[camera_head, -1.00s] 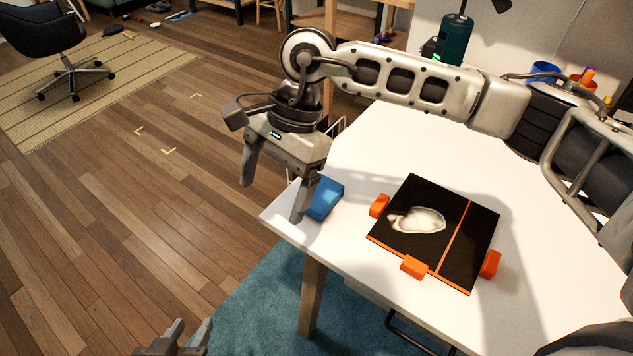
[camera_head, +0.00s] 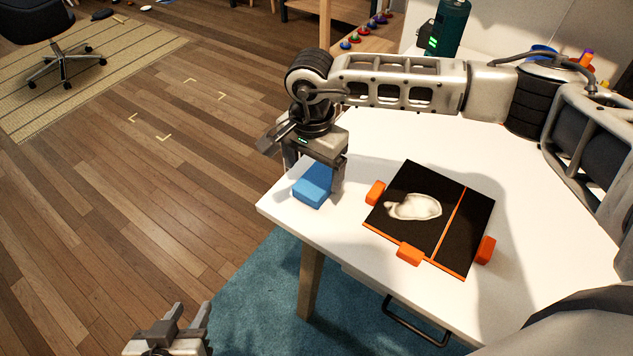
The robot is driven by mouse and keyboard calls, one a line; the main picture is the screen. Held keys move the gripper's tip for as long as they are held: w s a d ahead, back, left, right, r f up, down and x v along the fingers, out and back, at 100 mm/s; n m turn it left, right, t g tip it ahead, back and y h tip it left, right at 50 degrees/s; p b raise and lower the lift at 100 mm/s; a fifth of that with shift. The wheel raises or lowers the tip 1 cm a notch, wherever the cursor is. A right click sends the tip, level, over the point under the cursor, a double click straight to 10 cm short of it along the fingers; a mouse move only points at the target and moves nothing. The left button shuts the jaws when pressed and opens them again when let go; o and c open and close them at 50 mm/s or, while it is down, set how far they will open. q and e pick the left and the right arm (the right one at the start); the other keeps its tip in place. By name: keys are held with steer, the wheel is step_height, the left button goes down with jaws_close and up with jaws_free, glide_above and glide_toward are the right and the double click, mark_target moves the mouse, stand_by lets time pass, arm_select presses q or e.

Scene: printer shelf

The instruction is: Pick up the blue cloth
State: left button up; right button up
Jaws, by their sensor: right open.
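The blue cloth (camera_head: 312,188) is a small folded block at the left corner of the white table (camera_head: 350,232). My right gripper (camera_head: 314,176) is over it with its jaws open and pointing down. One finger is at the cloth's right side and the other is behind its far left edge, partly hidden. I cannot tell whether the fingers touch it. My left gripper (camera_head: 190,310) is low at the bottom edge of the view, apart from the table, with its fingers apart and nothing between them.
A dark green bottle-like object (camera_head: 449,28) stands at the back. The table's front left edge is close to the cloth.

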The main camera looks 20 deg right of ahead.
mark_target(313, 185)
step_height(313, 185, down, 5)
steer(key=shift+w+p, duration=0.15)
steer(key=shift+p, duration=0.2)
steer(key=c, duration=1.1)
steer(key=shift+o, duration=0.2)
steer(key=shift+r, duration=0.15)
steer(key=shift+r, duration=0.65)
steer(key=s+a+r+b, duration=0.2)
steer(key=s+a+r, duration=0.1)
steer(key=s+r, duration=0.8)
steer(key=s, duration=0.2)
steer(key=shift+s+a+r+b, duration=0.25)
steer(key=shift+s+a+b, duration=0.05)
steer(key=shift+b, duration=0.05)
